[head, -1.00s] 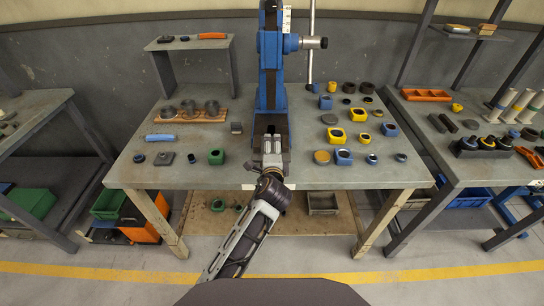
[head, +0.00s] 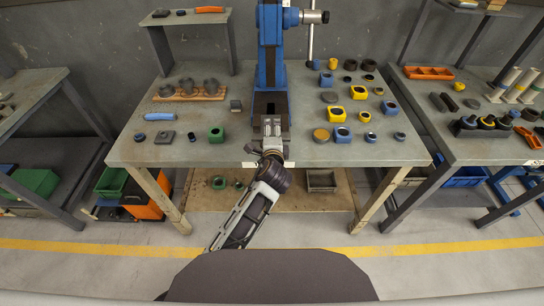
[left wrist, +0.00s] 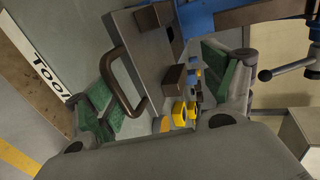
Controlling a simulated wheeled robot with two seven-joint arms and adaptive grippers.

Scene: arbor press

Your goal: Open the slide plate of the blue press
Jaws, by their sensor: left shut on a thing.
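The blue press (head: 268,45) stands at the back middle of the workbench, with a dark slot in its base (head: 270,97). My left gripper (head: 272,128) is over the front of the base, near the bench's front edge. In the left wrist view the grey slide plate (left wrist: 143,45) carries a dark brown bow handle (left wrist: 120,94). The handle and plate lie between the green finger pads of my left gripper (left wrist: 160,90). It is shut on the handle; the exact contact is partly hidden. My right gripper is not in view.
Blue and yellow blocks (head: 360,92) and round parts cover the bench (head: 225,154) to the right. A wooden rack (head: 187,97) with grey cylinders, a blue bar (head: 160,116) and a green block (head: 216,134) are to the left. The press's lever (head: 310,38) hangs at its right.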

